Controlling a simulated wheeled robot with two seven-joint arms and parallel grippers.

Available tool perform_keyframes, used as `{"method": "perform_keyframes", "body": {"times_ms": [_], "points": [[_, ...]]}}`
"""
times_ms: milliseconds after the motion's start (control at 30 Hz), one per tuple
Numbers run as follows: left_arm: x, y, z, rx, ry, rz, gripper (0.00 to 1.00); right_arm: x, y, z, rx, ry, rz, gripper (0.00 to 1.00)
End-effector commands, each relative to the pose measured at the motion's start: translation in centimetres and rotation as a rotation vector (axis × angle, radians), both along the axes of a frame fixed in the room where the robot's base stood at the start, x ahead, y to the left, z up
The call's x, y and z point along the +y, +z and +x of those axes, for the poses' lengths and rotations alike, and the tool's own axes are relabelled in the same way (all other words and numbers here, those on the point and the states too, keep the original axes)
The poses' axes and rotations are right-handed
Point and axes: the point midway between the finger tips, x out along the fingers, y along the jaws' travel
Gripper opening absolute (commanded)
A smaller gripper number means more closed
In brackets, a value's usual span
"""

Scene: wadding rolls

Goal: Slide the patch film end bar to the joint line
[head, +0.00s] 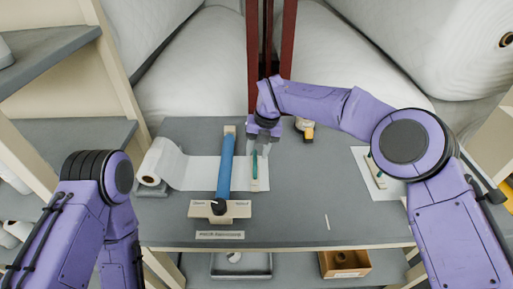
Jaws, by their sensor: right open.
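A pale end bar (265,184) with a green handle strip (255,167) lies at the right end of a white film (199,172). The film runs left to a white roll (158,163). A blue cylinder (225,167) lies across the film, left of the bar. My right gripper (258,151) is open over the far end of the bar; contact cannot be told. My left arm is at the lower left, its gripper out of view. A short white line (327,222) is on the grey table; I cannot tell whether it is the joint line.
A pale block with labels (237,209) is at the blue cylinder's near end, with a label plate (220,235) before it. A yellow-and-black item (306,128) stands at the back. A second green-strip bar (373,171) lies on a white sheet at right. The table (310,190) between is clear.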

Motion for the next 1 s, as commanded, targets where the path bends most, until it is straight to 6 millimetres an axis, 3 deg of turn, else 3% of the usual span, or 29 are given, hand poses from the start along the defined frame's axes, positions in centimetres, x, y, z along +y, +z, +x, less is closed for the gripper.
{"method": "perform_keyframes", "body": {"times_ms": [133,367,500,767,1000], "points": [[0.0,0.4,0.1,-0.001,0.0,0.0,0.43,0.3,-1.0,0.0,0.001,0.001,0.0,0.4],[0.0,0.3,0.0,-0.001,0.0,0.001,0.43,0.4,-1.2,0.0,-0.001,0.003,0.0,0.4],[0.0,0.3,0.0,-0.001,0.0,0.001,0.43,0.4,-1.2,0.0,-0.001,0.003,0.0,0.0],[0.0,0.2,0.0,-0.001,0.0,0.001,0.43,0.0,-1.2,0.1,-0.002,0.003,0.0,0.0],[0.0,-0.8,0.0,-0.001,0.0,0.001,0.43,-4.2,-1.4,0.1,-0.002,-0.004,0.001,0.0]]}}
